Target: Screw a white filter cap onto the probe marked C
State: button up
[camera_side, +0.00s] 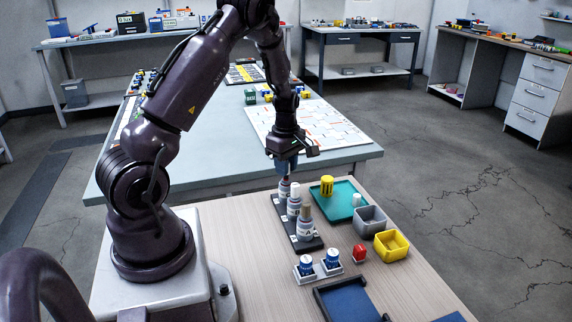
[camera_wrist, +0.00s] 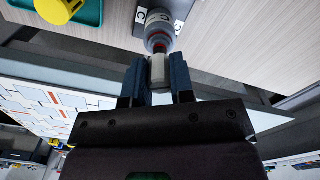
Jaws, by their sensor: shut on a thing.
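My gripper (camera_side: 286,164) points down over the far end of the dark probe rack (camera_side: 318,243). Its blue fingers (camera_wrist: 157,82) are shut on a white filter cap (camera_wrist: 158,68). The probe marked C (camera_wrist: 159,22) stands in the rack, its end with a red band meeting or very close to the cap and roughly in line with it. I cannot tell if the threads are engaged. In the side view, probe C (camera_side: 284,188) is directly below my fingers, which hide the cap. The middle probe (camera_side: 294,207) has a white top; the nearest probe (camera_side: 305,229) has a grey-brown top.
A green tray (camera_side: 343,191) right of the rack holds a yellow container (camera_side: 327,186) and a small white piece (camera_side: 356,200). Grey (camera_side: 369,221) and yellow (camera_side: 391,246) bins, a red item (camera_side: 359,253) and blue-and-white bottles (camera_side: 331,259) stand nearer.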

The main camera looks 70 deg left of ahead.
jog(key=shift+f, duration=0.8)
dwell(0.5)
jog(key=o, duration=1.1)
jog(key=shift+c, duration=0.2)
jog(key=shift+r, duration=0.75)
jog(key=shift+r, duration=2.9)
